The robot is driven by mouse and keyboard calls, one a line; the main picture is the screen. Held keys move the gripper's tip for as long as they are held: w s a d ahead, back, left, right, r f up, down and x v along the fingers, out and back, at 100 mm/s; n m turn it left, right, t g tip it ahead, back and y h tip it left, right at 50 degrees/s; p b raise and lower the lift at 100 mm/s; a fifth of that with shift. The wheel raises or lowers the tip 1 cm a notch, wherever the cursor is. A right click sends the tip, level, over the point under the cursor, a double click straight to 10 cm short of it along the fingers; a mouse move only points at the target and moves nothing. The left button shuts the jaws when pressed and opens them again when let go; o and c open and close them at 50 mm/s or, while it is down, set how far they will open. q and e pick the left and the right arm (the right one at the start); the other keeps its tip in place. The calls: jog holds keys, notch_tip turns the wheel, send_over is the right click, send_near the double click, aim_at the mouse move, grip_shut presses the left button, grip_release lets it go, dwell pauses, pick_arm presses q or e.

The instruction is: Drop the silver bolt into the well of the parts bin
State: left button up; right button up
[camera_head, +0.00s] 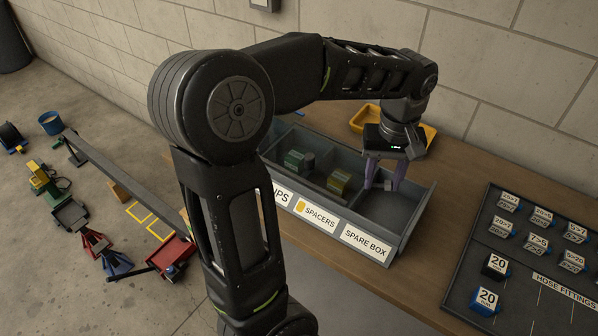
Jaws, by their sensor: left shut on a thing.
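The grey parts bin (418,222) stands on the wooden bench, with front labels reading "SPACERS", "SPARE BOX" and one partly hidden ending in "PS". My left gripper (383,184) comes down over the bin with its purple fingers at the "SPARE BOX" compartment, close to the divider on its left. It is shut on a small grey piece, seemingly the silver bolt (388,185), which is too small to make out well. The bare floor of that compartment shows to the right of the fingers. My right gripper is out of view.
A yellow-brown block (339,181) lies in the "SPACERS" compartment, and green and dark pieces (294,160) lie to its left. A yellow tray (368,117) sits behind the bin. A dark hose fittings board (470,262) lies to the right. My left arm hides the bin's left end.

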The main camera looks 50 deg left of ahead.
pick_arm(q)
jog(key=shift+f, duration=0.35)
jog(key=o, duration=1.4)
jog(key=shift+r, duration=0.15)
notch_tip(320, 180, up, 8)
jog(key=shift+f, duration=0.2)
jog(key=shift+s, duration=0.1)
